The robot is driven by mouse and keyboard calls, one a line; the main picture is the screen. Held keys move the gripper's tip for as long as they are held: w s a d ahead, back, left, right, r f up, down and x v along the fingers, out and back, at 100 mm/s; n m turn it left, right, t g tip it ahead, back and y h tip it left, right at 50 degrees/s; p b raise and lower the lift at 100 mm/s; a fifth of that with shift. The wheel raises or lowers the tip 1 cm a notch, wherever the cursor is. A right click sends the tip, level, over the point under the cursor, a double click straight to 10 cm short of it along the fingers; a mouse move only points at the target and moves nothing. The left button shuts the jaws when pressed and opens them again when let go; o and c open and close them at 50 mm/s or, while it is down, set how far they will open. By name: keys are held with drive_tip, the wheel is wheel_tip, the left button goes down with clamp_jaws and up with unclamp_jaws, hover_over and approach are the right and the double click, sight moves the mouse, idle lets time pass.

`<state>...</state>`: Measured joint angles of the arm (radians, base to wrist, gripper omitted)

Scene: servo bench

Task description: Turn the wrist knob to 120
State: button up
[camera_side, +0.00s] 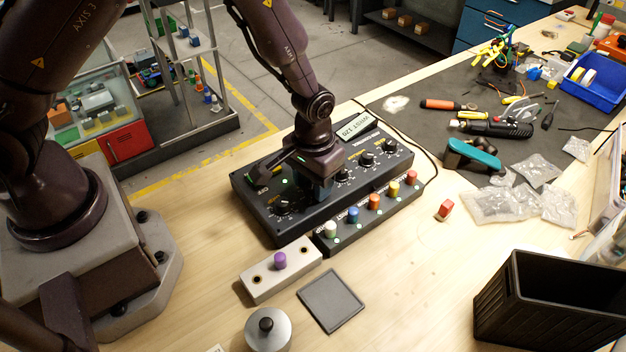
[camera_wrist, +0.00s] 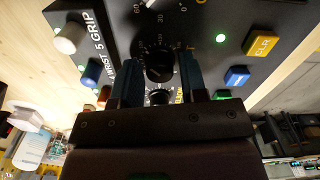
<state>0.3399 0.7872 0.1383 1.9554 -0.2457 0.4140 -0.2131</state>
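The black control panel (camera_side: 258,193) lies on the bench with a row of black dial knobs; one knob (camera_side: 283,207) shows at its left end. My gripper (camera_side: 320,190) points down over the panel, left of its middle. In the wrist view its two dark blue-grey fingers (camera_wrist: 161,75) stand either side of a black knob (camera_wrist: 160,64) with a numbered dial around it. The fingers are apart; I cannot tell whether they touch the knob. Its name and pointer are not readable, so I cannot tell if it is the wrist knob.
A strip of coloured buttons (camera_side: 372,211) runs along the panel's near side. A pale box with a purple button (camera_side: 280,262), a dark square pad (camera_side: 331,300) and a round grey base with a black knob (camera_side: 267,330) lie nearer. A black bin (camera_side: 545,310) stands right.

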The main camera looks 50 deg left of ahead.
sight(303, 196)
drive_tip(key=shift+o, duration=1)
wheel_tip(303, 196, up, 13)
drive_tip(key=s+a+r+m+t, duration=0.1)
drive_tip(key=s+a+r, duration=0.3)
drive_tip(key=s+r, duration=0.4)
drive_tip(key=s+a+r+m+t, duration=0.1)
drive_tip(key=s+a+r+t, duration=0.3)
drive_tip(key=s+r, duration=0.5)
drive_tip(key=shift+a+r+t, duration=0.15)
drive_tip(key=shift+t, duration=0.15)
idle(1.9)
